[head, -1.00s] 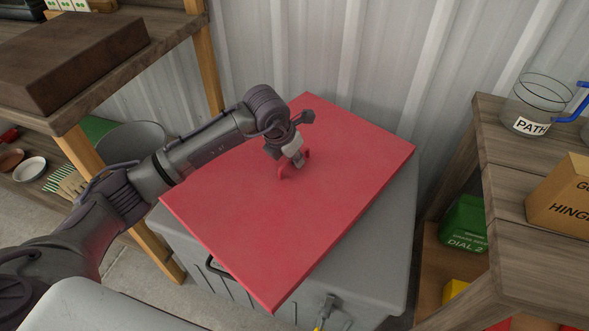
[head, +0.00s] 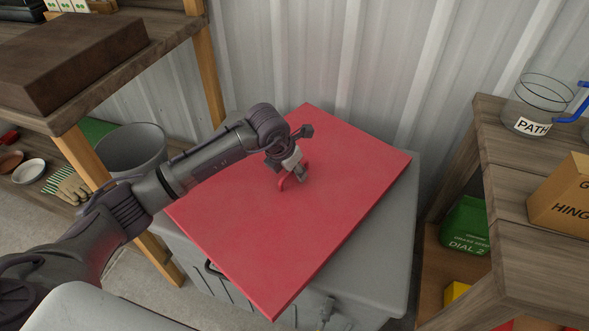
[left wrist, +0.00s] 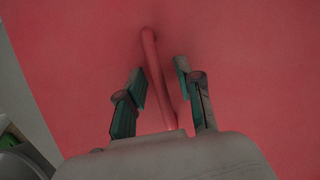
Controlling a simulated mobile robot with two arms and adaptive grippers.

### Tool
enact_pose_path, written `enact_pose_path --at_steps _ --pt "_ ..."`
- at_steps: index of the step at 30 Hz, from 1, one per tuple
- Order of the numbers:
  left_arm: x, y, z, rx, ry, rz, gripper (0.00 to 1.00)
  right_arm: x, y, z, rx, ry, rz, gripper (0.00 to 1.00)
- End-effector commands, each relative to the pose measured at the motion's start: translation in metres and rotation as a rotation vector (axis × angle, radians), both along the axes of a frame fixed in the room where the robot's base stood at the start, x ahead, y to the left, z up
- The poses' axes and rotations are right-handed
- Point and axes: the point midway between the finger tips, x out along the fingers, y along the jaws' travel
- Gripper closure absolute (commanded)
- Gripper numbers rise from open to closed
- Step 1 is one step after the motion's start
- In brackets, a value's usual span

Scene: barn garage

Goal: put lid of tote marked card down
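The red lid (head: 240,230) is a flat rectangular panel with a red loop handle (head: 284,182) near its middle. It lies over the top of a large grey chest (head: 375,270), turned askew to it, with its near corner past the front edge. My left gripper (head: 292,176) is at the handle. In the left wrist view the fingers of my left gripper (left wrist: 160,88) stand on both sides of the handle (left wrist: 152,65), with gaps showing, so it looks open around it. No "card" marking or separate tote shows. My right gripper is out of view.
A wooden shelf with a brown block (head: 70,60) stands at left, with a grey bucket (head: 130,150) below. At right is a wooden bench (head: 500,180) with a "PATH" jar (head: 535,100) and a cardboard box (head: 565,200). A corrugated wall (head: 380,60) closes the back.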

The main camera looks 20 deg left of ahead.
Motion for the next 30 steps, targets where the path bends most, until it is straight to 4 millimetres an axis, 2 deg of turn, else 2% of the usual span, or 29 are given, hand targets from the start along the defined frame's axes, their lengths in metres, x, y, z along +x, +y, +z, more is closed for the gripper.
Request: enact_pose_path --at_steps 5,8,12,19,24,30 --pt "-0.003 0.002 0.012 0.000 -0.002 0.000 0.65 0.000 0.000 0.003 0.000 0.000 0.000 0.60" --pt "-0.009 0.005 0.028 0.001 -0.004 -0.001 0.65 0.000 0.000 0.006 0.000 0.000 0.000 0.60" --pt "-0.019 0.010 0.057 0.001 -0.004 -0.001 0.65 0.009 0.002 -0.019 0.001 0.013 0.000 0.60" --pt "-0.035 0.017 0.096 0.001 -0.003 -0.001 0.65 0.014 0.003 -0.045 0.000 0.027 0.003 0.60" --pt "-0.040 0.019 0.109 0.000 -0.001 0.000 0.65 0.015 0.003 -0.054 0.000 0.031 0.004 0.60" --pt "-0.042 0.019 0.112 0.000 0.000 0.000 0.65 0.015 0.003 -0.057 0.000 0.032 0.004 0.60"
